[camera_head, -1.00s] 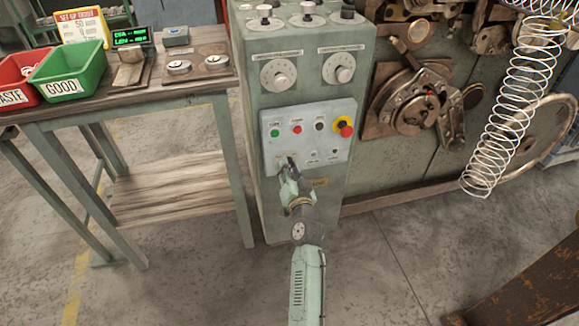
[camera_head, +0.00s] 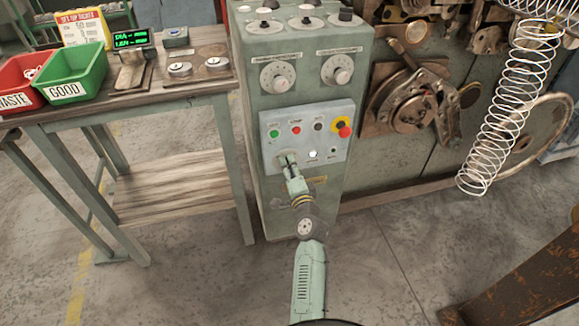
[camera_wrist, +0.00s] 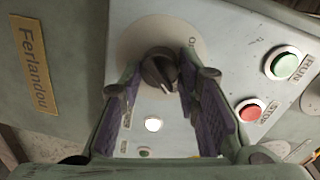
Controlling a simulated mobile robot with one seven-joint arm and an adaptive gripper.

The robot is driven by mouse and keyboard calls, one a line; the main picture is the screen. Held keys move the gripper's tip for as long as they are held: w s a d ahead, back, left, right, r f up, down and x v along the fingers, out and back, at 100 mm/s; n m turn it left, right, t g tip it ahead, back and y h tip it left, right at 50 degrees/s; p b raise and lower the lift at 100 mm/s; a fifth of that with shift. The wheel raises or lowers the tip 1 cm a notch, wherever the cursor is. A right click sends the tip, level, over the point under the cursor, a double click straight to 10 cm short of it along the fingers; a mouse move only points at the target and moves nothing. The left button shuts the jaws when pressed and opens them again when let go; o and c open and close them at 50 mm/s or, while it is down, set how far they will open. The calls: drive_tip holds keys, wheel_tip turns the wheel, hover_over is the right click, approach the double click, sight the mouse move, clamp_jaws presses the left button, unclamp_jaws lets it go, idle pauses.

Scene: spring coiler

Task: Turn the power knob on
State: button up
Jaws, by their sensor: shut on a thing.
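The power knob (camera_wrist: 158,68) is a round black knob with a white pointer mark, on a pale round plate in the wrist view. The letters "ON" show at the plate's upper right edge. My gripper (camera_wrist: 160,84) has its purple-padded fingers on either side of the knob and is shut on it. In the head view my gripper (camera_head: 288,164) reaches the lower left of the control panel (camera_head: 336,113) and hides the knob. A white lamp (camera_wrist: 153,124) on the panel is lit; it also shows in the head view (camera_head: 312,154).
Green (camera_wrist: 286,65) and red (camera_wrist: 250,110) buttons lie close right of my gripper in the wrist view. A yellow-and-red stop button (camera_head: 342,127) is on the panel's right. A workbench (camera_head: 165,92) with bins stands left; a wire coil (camera_head: 512,110) hangs right.

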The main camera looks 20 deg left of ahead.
drive_tip(key=shift+m, duration=0.3)
drive_tip(key=o, duration=1.2)
drive_tip(key=shift+c, duration=0.2)
drive_tip(key=shift+s, duration=0.1)
drive_tip(key=v, duration=0.7)
drive_tip(key=shift+s, duration=0.15)
drive_tip(key=shift+d, duration=0.15)
